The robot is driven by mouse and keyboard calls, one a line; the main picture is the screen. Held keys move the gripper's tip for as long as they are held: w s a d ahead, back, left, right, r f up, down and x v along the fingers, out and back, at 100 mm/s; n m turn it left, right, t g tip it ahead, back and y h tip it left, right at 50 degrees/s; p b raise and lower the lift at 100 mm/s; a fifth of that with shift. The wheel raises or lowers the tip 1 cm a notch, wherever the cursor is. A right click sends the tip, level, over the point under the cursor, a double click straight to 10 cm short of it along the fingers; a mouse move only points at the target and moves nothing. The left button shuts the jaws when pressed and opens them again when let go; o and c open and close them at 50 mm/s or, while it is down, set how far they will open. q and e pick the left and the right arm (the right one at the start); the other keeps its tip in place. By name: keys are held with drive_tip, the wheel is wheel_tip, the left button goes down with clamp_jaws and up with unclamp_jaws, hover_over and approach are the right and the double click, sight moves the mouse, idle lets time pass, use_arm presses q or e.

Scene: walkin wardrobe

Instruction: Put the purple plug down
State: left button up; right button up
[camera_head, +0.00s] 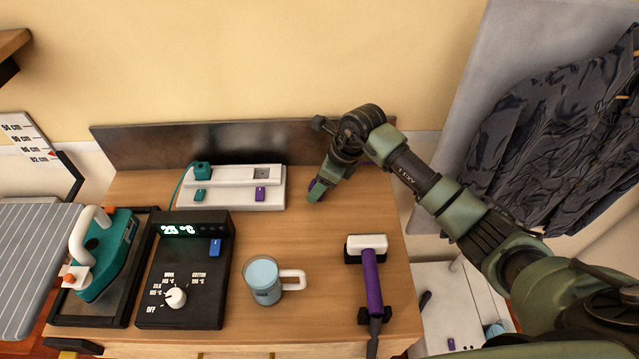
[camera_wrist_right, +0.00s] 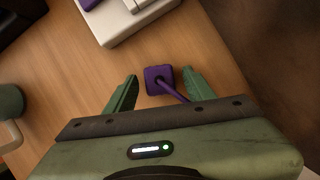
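The purple plug (camera_wrist_right: 160,79) is at the wooden tabletop, between the fingertips of my right gripper (camera_wrist_right: 160,90). Both fingers stand apart, with a visible gap on each side of the plug. A purple cord runs from it towards the gripper's body. In the head view my right gripper (camera_head: 317,190) points down at the table's back, right of the white power strip (camera_head: 220,203). Only a sliver of the plug (camera_head: 311,184) shows there. The strip's right socket (camera_head: 262,174) is empty; a teal plug (camera_head: 202,171) sits in the left one. My left gripper is not in view.
A blue mug (camera_head: 263,283) stands mid-table. A purple-handled tool with a white head (camera_head: 372,285) lies at the right. A black control box (camera_head: 185,275) and a teal iron (camera_head: 105,257) are at the left. A dark backboard (camera_head: 140,147) edges the back. Table between strip and mug is clear.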

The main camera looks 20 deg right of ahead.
drive_tip(key=shift+r, duration=0.1)
drive_tip(key=b+v, duration=0.2)
drive_tip(key=v, duration=1)
